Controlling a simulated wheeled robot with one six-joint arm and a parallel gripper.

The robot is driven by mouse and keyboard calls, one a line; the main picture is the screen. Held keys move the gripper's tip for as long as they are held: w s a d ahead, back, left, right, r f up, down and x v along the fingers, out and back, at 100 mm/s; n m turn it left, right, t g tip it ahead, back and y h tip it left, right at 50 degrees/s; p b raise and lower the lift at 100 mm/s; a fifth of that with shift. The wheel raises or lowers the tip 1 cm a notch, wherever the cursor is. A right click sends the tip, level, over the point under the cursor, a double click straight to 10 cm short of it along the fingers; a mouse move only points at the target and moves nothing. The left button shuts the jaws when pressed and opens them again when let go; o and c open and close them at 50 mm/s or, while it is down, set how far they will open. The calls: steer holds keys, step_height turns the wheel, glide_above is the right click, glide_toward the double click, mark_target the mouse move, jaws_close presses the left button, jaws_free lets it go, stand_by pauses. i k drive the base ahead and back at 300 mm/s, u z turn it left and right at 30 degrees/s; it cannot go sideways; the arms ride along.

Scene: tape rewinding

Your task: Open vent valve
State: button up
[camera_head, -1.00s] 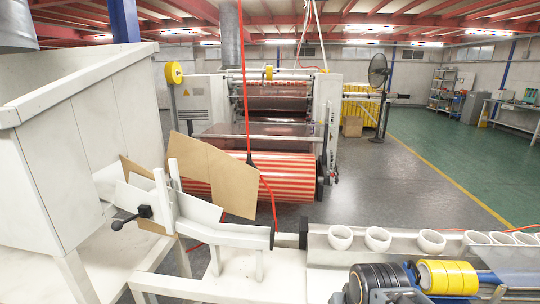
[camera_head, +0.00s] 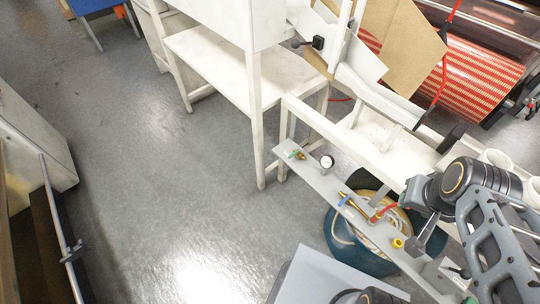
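A narrow light-grey panel (camera_head: 318,183) runs diagonally at lower centre. It carries a round gauge (camera_head: 326,161), a small brass fitting with a green part (camera_head: 298,154), a brass valve with a blue handle (camera_head: 345,200), a red part (camera_head: 383,212) and a yellow knob (camera_head: 397,243). I cannot tell which of these is the vent valve. My gripper (camera_head: 420,243) seems to be the grey part hanging from my dark wrist, to the right of the red part and yellow knob and apart from them. Its fingers are too small and foreshortened to read.
A blue-green round tub (camera_head: 338,240) stands on the floor under the panel. A white table (camera_head: 205,55) and conveyor frame (camera_head: 330,128) stand behind. A striped roll (camera_head: 470,75) is at upper right. The grey floor (camera_head: 150,170) at left is clear.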

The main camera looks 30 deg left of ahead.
mark_target(299, 150)
steer(key=u, duration=2.85)
steer(key=i, duration=1.7)
steer(key=z, duration=2.5)
